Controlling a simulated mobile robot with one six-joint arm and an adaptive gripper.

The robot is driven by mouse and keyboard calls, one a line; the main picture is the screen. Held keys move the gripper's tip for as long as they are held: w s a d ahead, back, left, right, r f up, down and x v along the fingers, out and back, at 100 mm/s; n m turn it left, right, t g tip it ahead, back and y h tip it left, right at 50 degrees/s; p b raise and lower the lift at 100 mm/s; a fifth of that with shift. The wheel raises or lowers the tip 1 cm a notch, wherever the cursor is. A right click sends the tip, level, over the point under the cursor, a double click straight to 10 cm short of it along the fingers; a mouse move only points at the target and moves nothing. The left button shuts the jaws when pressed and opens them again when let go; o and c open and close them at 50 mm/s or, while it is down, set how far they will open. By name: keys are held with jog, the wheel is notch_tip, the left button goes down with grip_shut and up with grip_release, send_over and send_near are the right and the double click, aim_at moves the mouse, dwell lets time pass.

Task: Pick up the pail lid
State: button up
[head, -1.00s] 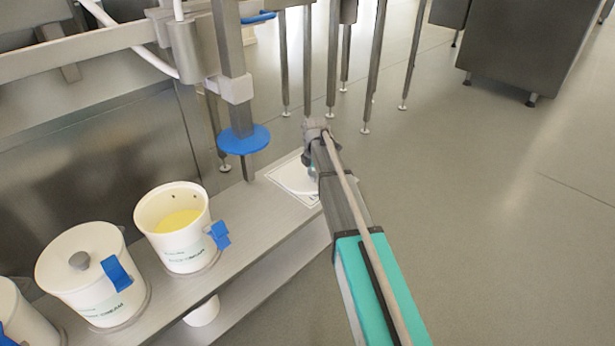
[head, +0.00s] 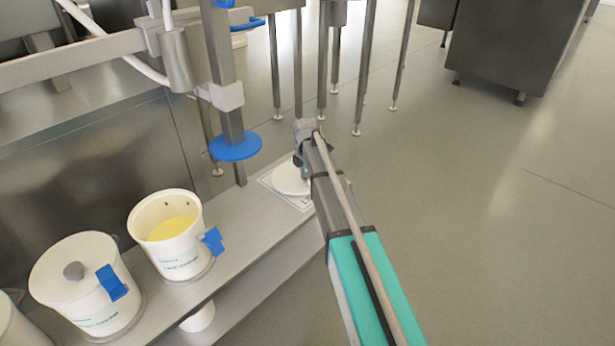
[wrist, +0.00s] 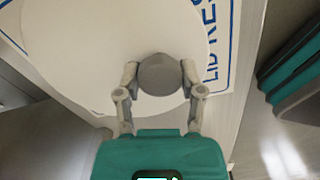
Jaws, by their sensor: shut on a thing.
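The pail lid (wrist: 75,45) is a white disc with a round grey knob (wrist: 160,75). In the wrist view my gripper (wrist: 160,78) is shut on the knob, one finger on each side. In the head view the lid (head: 290,178) shows partly beside my gripper (head: 301,160), over the printed sheet at the shelf's far end. My arm hides the lid's right part. I cannot tell whether the lid is clear of the sheet.
An open pail (head: 170,255) with yellow cream stands on the steel shelf (head: 235,235). A lidded pail (head: 85,300) stands left of it. A blue disc (head: 236,147) on a steel post is just left of my gripper. The sheet (wrist: 217,45) bears blue lettering. Open floor lies right.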

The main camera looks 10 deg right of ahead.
jog(key=shift+r+p, duration=0.4)
jog(key=shift+r, duration=0.25)
jog(key=s+r+p, duration=1)
jog(key=s, duration=0.4)
jog(key=shift+a+r, duration=0.15)
jog(key=shift+r, duration=0.05)
jog(key=shift+r+p, duration=0.15)
jog(key=shift+p, duration=0.15)
notch_tip(320, 180, up, 35)
jog(key=p, duration=3.4)
jog(key=shift+f+p, duration=0.2)
jog(key=shift+p, duration=0.15)
jog(key=shift+s, duration=0.25)
